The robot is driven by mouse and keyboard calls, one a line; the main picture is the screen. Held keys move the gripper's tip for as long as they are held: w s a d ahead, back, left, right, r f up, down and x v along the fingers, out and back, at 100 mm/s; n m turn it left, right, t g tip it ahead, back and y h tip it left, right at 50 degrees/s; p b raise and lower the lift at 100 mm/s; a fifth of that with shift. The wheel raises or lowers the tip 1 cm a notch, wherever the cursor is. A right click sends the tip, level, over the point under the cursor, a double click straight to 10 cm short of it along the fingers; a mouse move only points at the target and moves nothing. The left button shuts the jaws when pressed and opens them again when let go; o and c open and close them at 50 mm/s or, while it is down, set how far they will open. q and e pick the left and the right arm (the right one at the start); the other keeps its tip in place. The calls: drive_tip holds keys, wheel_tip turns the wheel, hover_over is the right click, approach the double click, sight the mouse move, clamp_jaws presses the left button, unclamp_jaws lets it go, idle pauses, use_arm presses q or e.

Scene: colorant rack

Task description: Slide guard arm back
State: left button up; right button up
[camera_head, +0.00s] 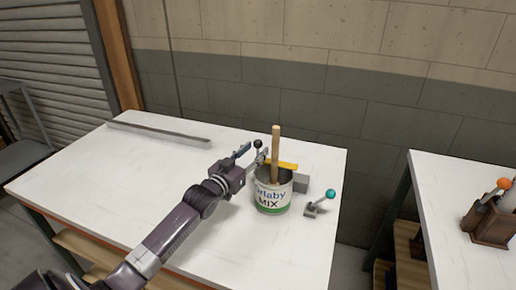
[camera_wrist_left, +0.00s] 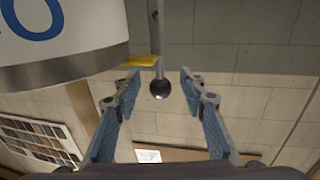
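The yellow guard arm (camera_head: 284,165) lies across the top of a white can labelled MIX (camera_head: 271,198); part of it shows in the left wrist view (camera_wrist_left: 140,61). A black ball knob (camera_head: 258,144) on a thin rod stands at its left end. My left gripper (camera_head: 254,154) is beside the can, at the knob. In the left wrist view its fingers are spread, with the black knob (camera_wrist_left: 160,89) appearing between them; I cannot tell whether they touch it. The can's wall (camera_wrist_left: 60,35) fills that view's upper left. My right gripper is not in view.
A wooden stick (camera_head: 276,148) stands upright in the can. A small lever with a teal ball (camera_head: 331,194) stands right of it, and a grey block (camera_head: 300,183) behind. A long grey bar (camera_head: 160,134) lies at the table's back left. The white table (camera_head: 90,170) is otherwise mostly clear.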

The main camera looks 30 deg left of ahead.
use_arm(q)
drive_tip(key=shift+w, duration=1.2)
drive_tip(key=shift+f, duration=0.1)
clamp_jaws()
